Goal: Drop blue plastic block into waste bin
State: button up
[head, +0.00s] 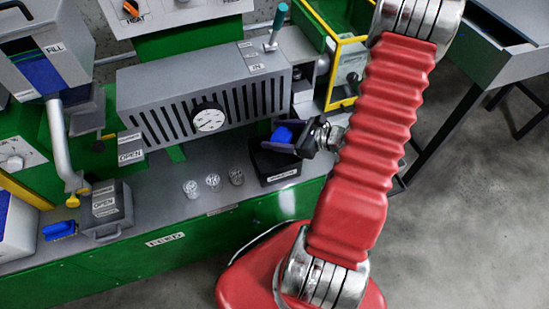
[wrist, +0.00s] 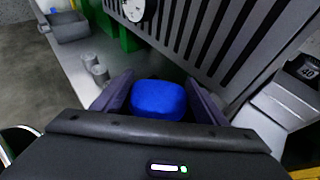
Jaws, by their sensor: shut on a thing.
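A blue plastic block (head: 284,134) is between the fingers of my gripper (head: 293,136). In the wrist view, the blue block (wrist: 158,99) sits between both dark fingers, and my gripper (wrist: 160,92) is shut on it. In the head view, the block is in front of the grey slotted housing, above or near a dark box (head: 268,164) with a small label I cannot read. I cannot tell the height between block and box. No container is clearly marked as the waste bin.
A grey slotted housing with a gauge (head: 209,118) stands behind the block. Several small clear cylinders, one here (head: 213,181), stand on the bench left of the dark box. Yellow framing (head: 345,70) stands to the right.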

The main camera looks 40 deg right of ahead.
jog(key=shift+a, duration=0.1)
jog(key=shift+w+f, duration=0.1)
jog(key=shift+f, duration=2.85)
jog(key=o, duration=1.3)
